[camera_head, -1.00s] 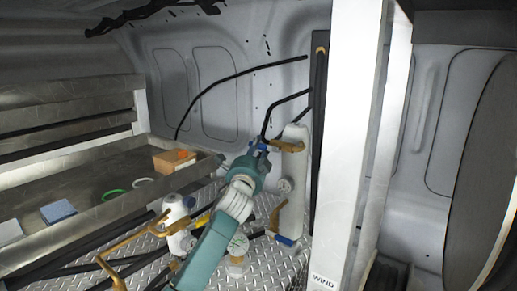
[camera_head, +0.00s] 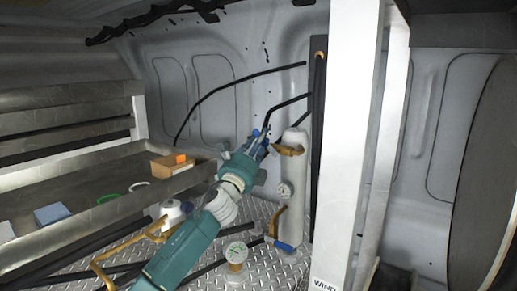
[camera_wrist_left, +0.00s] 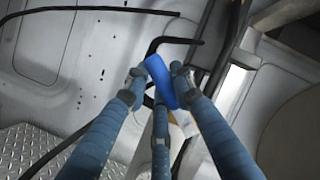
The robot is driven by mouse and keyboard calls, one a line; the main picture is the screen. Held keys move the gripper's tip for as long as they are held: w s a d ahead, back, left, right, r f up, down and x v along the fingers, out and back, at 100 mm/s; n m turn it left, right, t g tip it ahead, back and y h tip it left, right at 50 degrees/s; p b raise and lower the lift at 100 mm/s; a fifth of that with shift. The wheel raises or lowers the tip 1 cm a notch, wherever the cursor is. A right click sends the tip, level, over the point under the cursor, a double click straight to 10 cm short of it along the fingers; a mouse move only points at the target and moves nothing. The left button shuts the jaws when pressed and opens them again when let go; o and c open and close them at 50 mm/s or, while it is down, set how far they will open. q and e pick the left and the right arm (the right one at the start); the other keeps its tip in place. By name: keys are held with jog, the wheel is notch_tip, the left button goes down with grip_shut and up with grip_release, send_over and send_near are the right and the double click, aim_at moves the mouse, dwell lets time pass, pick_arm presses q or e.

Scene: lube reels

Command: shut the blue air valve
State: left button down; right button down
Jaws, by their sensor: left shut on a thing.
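The blue air valve handle (camera_wrist_left: 160,82) shows between my left fingers in the left wrist view. In the head view, the blue handle (camera_head: 266,134) is beside the top of an upright white cylinder with brass fittings. My left gripper (camera_head: 261,144) is shut on this handle, and its fingers hide part of it. In the left wrist view, the left gripper's (camera_wrist_left: 158,82) blue-grey fingers reach the handle from both sides, with a third below. The valve body behind the fingers is mostly hidden. My right gripper is not in view.
A white post (camera_head: 347,150) stands close on the right. A metal tray (camera_head: 190,180) lies left, with an orange-brown box (camera_head: 170,166). Black hoses run behind.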

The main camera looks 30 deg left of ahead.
aim_at(273, 148)
pick_arm(q)
jog(key=m+h, duration=0.1)
jog(key=m, duration=0.2)
jog(key=d+r+m+h+b, duration=0.1)
jog(key=m+h, duration=0.1)
jog(key=d+m+h+b, duration=0.1)
jog(key=m, duration=0.2)
jog(key=shift+s+r+m+h, duration=0.15)
jog(key=shift+r+m+h, duration=0.15)
jog(key=shift+r+h, duration=0.1)
jog(key=m+h, duration=0.1)
jog(key=d+m+h+b, duration=0.1)
jog(key=m, duration=0.1)
jog(key=d+m+g+h, duration=0.1)
jog(key=m, duration=0.1)
jog(key=shift+s+r, duration=0.1)
jog(key=shift+r, duration=0.2)
jog(key=shift+d+m+h+b, duration=0.3)
jog(key=shift+m+b, duration=0.1)
jog(key=shift+m, duration=0.6)
jog(key=shift+g, duration=0.3)
jog(key=c, duration=1.4)
grip_release()
jog(key=shift+r, duration=0.1)
jog(key=shift+c, duration=0.2)
jog(key=shift+s, duration=0.15)
